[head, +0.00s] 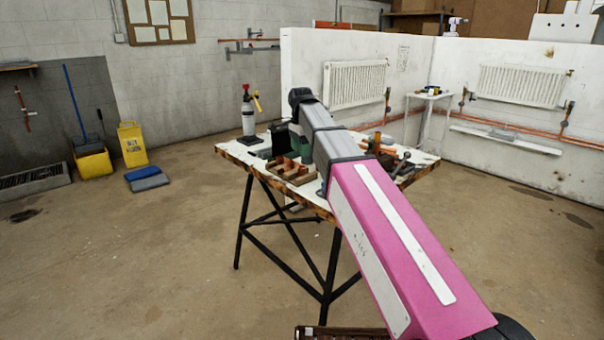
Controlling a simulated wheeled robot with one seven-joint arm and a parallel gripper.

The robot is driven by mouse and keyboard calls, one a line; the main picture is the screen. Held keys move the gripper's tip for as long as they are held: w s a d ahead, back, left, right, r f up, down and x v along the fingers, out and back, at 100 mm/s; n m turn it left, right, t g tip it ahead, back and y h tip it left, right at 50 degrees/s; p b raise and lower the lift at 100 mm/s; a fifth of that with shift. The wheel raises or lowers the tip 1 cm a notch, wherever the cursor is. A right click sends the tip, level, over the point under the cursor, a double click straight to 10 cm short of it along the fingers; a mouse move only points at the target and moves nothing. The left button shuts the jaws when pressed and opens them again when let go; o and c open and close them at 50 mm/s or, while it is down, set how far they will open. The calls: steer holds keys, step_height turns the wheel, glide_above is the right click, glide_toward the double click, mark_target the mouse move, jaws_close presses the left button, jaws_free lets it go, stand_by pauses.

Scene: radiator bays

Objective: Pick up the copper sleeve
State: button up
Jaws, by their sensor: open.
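Several small copper-coloured pieces sit in a wooden compartmented tray (306,181) on the workbench (226,147). They are too small in the head view to tell which one is the copper sleeve. My arm reaches from the lower right over the bench and bends down near the tray. Its links cover part of the tray and the middle of the bench. I cannot make out my gripper's fingers, which are hidden behind the arm, so their distance to any piece does not show.
A grey bottle with a red top (248,112) stands at the bench's back left. Tools lie at its right end. A small white side table (432,97) stands behind, by walls with radiators (355,84). A yellow bucket (94,162) is far left.

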mark_target(302, 173)
steer(key=shift+w+d+f, duration=0.1)
steer(key=shift+f, duration=1.7)
steer(key=shift+d+f, duration=0.1)
steer(key=shift+f, duration=1.65)
steer(key=c, duration=1)
